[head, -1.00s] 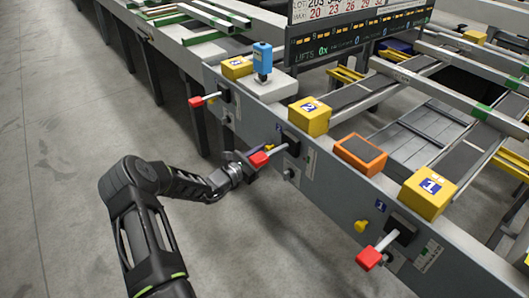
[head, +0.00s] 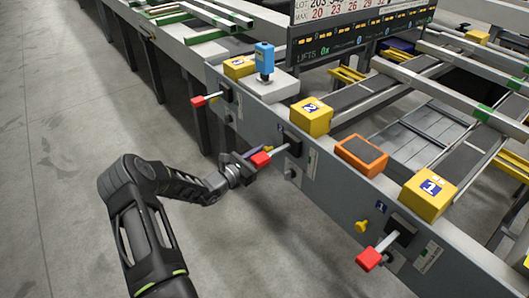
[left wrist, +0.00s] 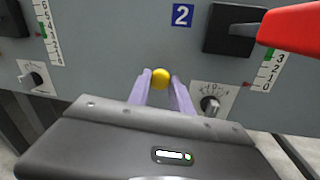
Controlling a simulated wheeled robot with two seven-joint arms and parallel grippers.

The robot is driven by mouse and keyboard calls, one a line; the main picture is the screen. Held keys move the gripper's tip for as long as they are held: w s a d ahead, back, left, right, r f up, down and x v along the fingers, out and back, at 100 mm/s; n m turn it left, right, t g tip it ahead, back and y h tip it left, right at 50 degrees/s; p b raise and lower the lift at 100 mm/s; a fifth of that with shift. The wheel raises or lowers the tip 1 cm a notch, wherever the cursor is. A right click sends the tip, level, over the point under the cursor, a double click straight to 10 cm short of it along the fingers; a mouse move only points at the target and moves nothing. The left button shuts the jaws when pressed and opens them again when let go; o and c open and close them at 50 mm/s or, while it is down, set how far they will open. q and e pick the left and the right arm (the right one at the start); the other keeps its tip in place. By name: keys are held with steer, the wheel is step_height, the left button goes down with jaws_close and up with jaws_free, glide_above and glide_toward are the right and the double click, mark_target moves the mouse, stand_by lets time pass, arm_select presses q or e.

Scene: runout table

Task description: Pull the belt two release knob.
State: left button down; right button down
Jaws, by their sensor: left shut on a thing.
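The belt two release knob (left wrist: 161,78) is a small round yellow knob on the grey panel, below and left of the blue "2" label (left wrist: 182,15) in the left wrist view. My left gripper (left wrist: 161,88) is shut on it, one pale finger on each side. In the head view my left gripper (head: 246,159) is at the panel front beside the red-tipped lever (head: 260,159) of belt two. The knob is hidden there. My right gripper is in neither view.
The red lever (left wrist: 292,28) juts out close to the right of my fingers. A grey dial (left wrist: 211,104) is right of the knob. Another yellow knob (head: 361,226) and red lever (head: 368,259) are further right. The floor (head: 60,200) is clear.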

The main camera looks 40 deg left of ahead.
arm_select(q)
steer(key=c, duration=1.1)
jaws_free()
steer(key=shift+s+a, duration=0.1)
steer(key=shift+s, duration=0.05)
steer(key=shift+c, duration=0.2)
steer(key=s+a, duration=0.1)
steer(key=s, duration=0.6)
steer(key=shift+s+p, duration=0.4)
